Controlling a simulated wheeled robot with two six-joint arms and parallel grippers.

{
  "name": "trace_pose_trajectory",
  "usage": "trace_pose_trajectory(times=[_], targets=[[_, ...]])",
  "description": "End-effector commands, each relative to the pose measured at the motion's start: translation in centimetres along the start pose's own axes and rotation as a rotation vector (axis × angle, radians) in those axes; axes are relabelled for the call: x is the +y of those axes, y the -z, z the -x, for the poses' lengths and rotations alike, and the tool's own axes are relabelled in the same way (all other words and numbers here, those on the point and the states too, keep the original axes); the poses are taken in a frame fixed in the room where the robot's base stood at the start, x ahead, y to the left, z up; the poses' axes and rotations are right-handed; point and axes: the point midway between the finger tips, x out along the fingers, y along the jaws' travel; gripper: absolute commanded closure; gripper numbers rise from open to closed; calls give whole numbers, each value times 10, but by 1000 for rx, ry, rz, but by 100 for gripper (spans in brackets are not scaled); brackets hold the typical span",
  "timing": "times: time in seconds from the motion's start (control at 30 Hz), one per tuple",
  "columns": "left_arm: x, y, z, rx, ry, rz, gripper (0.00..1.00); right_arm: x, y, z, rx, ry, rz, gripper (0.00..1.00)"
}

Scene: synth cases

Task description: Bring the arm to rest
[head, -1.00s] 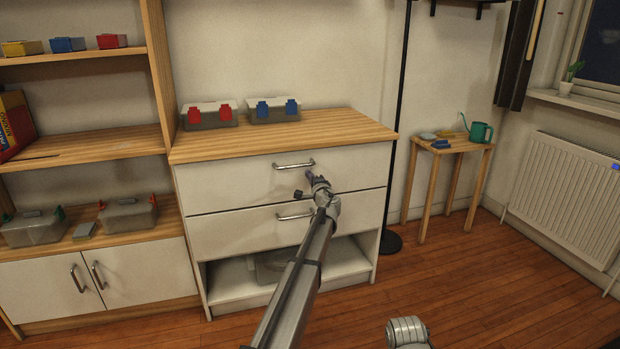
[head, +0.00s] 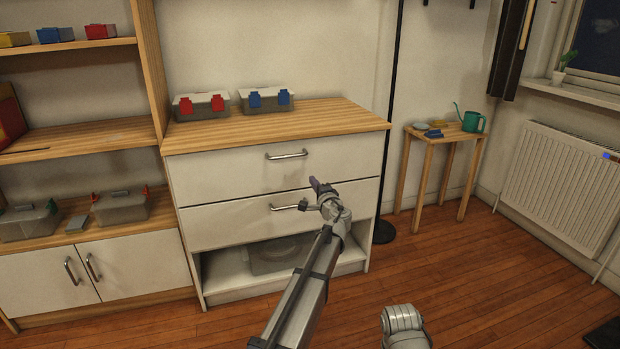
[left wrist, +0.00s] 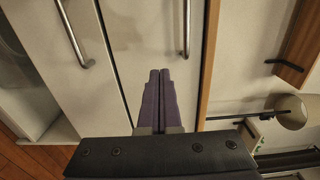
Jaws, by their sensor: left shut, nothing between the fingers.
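My left arm reaches up from the bottom of the head view. My left gripper (head: 314,183) is in front of the dresser, in front of the lower part of the top drawer (head: 235,172). In the left wrist view its two purple fingers (left wrist: 159,85) lie side by side, shut, with nothing between them. The drawer handles appear beyond the fingers and apart from them. A grey rounded part of my own body shows at the bottom of the head view. My right gripper is not in view.
The dresser top (head: 335,116) carries a box with red clips (head: 200,104) and a box with blue clips (head: 265,99). A shelf unit (head: 90,135) stands at left. A small table (head: 447,136) with a green watering can (head: 472,122) stands at right. The floor (head: 470,270) at right is mostly clear.

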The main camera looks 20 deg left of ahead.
Motion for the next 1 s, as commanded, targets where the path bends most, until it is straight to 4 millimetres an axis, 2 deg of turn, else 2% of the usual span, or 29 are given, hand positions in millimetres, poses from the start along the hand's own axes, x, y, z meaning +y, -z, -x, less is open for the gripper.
trace_pose_trajectory(times=[0.3, 0.37, 0.43, 0.47, 0.57, 0.7, 0.77, 0.8, 0.9, 1.0], targets=[[1, -2, 12, -6, -7, 9, 100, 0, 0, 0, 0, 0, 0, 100], [5, -6, 22, -20, -29, 35, 100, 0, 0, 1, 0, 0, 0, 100], [16, -16, 44, -57, -82, 94, 100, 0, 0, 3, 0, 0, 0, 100], [23, -22, 56, -80, -117, 129, 100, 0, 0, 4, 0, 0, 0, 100], [57, -44, 112, -173, -277, 255, 100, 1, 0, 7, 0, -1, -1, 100], [110, -65, 197, -300, -539, 386, 100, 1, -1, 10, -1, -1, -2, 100], [130, -71, 235, -344, -654, 423, 100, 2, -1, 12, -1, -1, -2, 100], [142, -75, 261, -374, -730, 440, 100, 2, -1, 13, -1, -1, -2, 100], [167, -82, 323, -434, -913, 466, 100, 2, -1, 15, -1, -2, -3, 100], [183, -88, 378, -479, -1070, 469, 100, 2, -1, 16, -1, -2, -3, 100]])
